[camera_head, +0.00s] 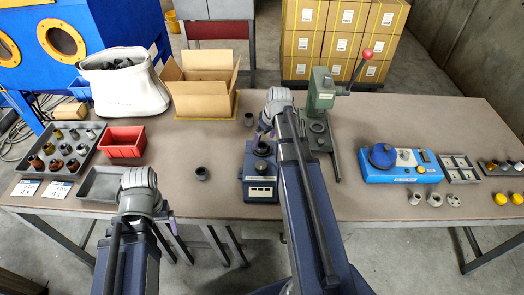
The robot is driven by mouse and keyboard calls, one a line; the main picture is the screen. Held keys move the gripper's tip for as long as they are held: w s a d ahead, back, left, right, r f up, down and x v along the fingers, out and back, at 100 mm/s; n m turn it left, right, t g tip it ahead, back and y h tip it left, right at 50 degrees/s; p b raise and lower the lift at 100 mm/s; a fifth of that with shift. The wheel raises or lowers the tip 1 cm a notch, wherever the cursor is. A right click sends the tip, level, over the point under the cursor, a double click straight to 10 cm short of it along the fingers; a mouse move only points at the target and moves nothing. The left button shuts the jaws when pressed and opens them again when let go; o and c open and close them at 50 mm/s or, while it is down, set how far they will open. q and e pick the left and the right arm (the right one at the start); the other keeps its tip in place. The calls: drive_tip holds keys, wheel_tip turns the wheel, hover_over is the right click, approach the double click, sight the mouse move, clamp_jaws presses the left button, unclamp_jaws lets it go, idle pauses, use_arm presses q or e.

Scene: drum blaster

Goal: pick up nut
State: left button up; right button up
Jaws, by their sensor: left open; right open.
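I cannot tell for sure which piece is the nut. A small dark grey ring-like piece (202,173) stands alone on the table, left of the dark blue fixture (261,185). Another small grey piece (249,119) stands farther back, left of my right wrist. Several small metal pieces lie at the right front, one a flat round flange with holes (453,199). My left gripper (175,228) is open and small in view by the table's front edge, partly hidden by its wrist. My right gripper (262,133) is open above the fixture, apart from both grey pieces; its arm hides part of the table.
A grey tray of cylinders (84,163), a red bin (124,142), a white bag (122,92) and an open cardboard box (204,82) fill the left side. A green press (321,100) stands behind my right arm. A blue device (392,175) sits at right. Table is clear around the near grey piece.

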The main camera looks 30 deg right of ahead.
sight(263, 143)
drive_tip(key=b+x, duration=0.2)
drive_tip(key=x, duration=0.1)
drive_tip(key=shift+f, duration=0.15)
clamp_jaws()
idle(0.6)
